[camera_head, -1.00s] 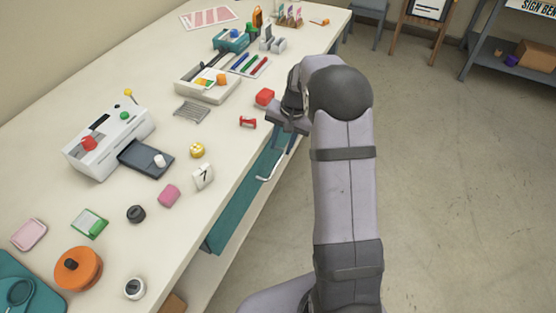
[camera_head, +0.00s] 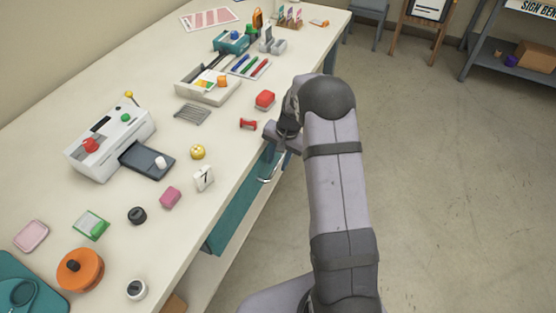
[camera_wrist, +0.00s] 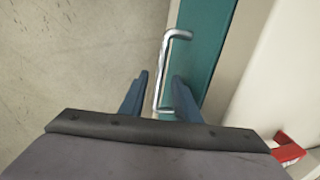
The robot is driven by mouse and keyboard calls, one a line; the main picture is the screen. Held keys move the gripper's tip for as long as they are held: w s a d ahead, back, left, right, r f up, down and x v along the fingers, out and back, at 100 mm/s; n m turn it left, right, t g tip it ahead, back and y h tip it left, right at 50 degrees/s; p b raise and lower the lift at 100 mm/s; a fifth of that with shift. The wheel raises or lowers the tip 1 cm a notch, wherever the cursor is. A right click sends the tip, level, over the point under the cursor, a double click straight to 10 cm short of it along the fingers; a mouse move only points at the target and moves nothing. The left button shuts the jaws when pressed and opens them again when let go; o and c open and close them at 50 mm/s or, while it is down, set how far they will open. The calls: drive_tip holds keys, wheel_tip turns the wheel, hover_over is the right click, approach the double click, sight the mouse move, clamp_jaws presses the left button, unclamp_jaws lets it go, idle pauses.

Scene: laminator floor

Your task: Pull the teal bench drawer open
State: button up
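The teal drawer (camera_head: 233,217) sits under the front edge of the bench, its front flush below the bench top as far as I can see. Its silver bar handle (camera_head: 268,174) shows just below my gripper in the head view. In the wrist view the handle (camera_wrist: 166,68) stands out from the teal front (camera_wrist: 203,62). My gripper (camera_wrist: 158,92) has its two blue fingers apart, with the lower part of the handle between them in the picture. I cannot tell whether they touch it. In the head view the fingers are partly hidden by my wrist.
Open floor (camera_head: 440,190) lies to the right.

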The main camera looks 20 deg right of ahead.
drive_tip(key=shift+f, duration=0.2)
clamp_jaws()
drive_tip(key=s+d+b, duration=0.1)
drive_tip(key=s+d, duration=1.7)
drive_tip(key=shift+s+d, duration=0.35)
drive_tip(key=shift+d, duration=0.05)
